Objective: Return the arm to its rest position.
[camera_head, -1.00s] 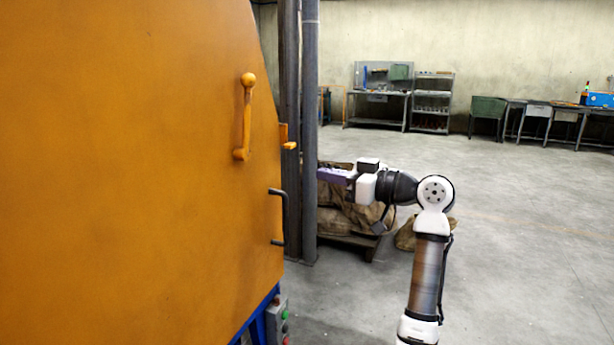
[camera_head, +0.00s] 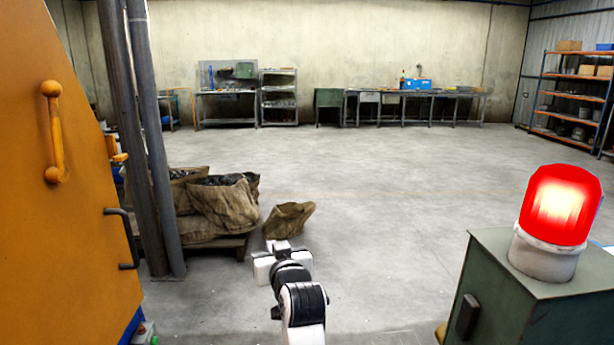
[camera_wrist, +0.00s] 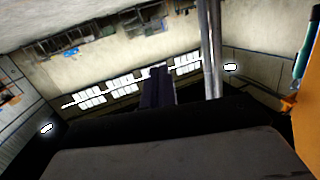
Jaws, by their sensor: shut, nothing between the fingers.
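My gripper (camera_head: 280,246) is in front of me in the head view, low and near the middle, on the white and black end of my arm. It points away from me over open floor, and its fingertips are hard to see there. In the wrist view the dark purple fingers (camera_wrist: 158,86) are together with nothing between them. The orange machine door (camera_head: 60,200) stands to the left, well apart from my gripper.
Two grey posts (camera_head: 153,140) and sacks on a pallet (camera_head: 222,203) stand at left. A green cabinet (camera_head: 545,310) with a lit red beacon (camera_head: 560,205) is close at right. Workbenches (camera_head: 226,105) line the far wall. The middle floor is clear.

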